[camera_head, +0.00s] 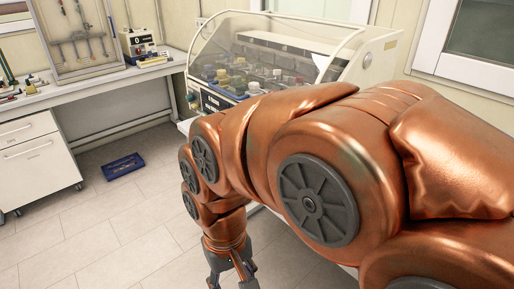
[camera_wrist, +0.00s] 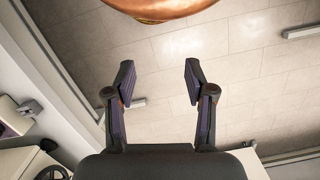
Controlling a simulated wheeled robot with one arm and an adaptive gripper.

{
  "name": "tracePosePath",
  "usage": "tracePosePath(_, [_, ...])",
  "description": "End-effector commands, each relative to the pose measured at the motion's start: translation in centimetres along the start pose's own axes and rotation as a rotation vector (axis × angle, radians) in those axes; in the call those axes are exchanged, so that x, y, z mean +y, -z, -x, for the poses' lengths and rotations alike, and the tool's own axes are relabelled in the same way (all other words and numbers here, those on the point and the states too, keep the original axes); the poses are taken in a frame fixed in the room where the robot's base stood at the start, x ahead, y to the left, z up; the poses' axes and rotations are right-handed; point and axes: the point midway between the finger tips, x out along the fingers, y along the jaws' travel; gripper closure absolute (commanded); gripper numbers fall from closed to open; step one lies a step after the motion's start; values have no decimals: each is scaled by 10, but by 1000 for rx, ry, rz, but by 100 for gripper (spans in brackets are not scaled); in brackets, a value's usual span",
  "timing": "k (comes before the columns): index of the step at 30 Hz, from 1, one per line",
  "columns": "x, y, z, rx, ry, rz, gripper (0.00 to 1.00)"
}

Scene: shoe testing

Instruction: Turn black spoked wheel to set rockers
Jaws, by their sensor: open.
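A black spoked wheel (camera_wrist: 52,172) shows at the lower left corner of the wrist view, partly cut off by the frame edge. It sits beside a pale machine housing. I cannot make out the wheel in the head view, where my copper arm covers much of the right side. My gripper (camera_wrist: 160,82) is open and empty, with its two dark fingers apart over the tiled floor. It also shows at the bottom of the head view (camera_head: 232,282), pointing down. It is apart from the wheel, which lies to its left in the wrist view. No rockers can be told apart.
A workbench (camera_head: 110,82) with tools runs along the left wall, above a white drawer cabinet (camera_head: 38,165). A blue tray (camera_head: 123,166) lies on the floor. The tiled floor at lower left is clear.

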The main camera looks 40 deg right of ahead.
Motion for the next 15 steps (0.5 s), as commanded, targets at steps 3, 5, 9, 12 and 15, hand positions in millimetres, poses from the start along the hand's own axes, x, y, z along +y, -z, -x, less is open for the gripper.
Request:
tracePosePath(3, [5, 34, 14, 29, 52, -315, 46])
tracePosePath(5, [10, 55, 23, 43, 85, -497, 46])
tracePosePath(9, [31, 100, 43, 68, 165, -916, 46])
tracePosePath(12, [53, 129, 57, 77, 229, -1212, 46])
tracePosePath(15, [80, 158, 69, 77, 298, -1507, 46])
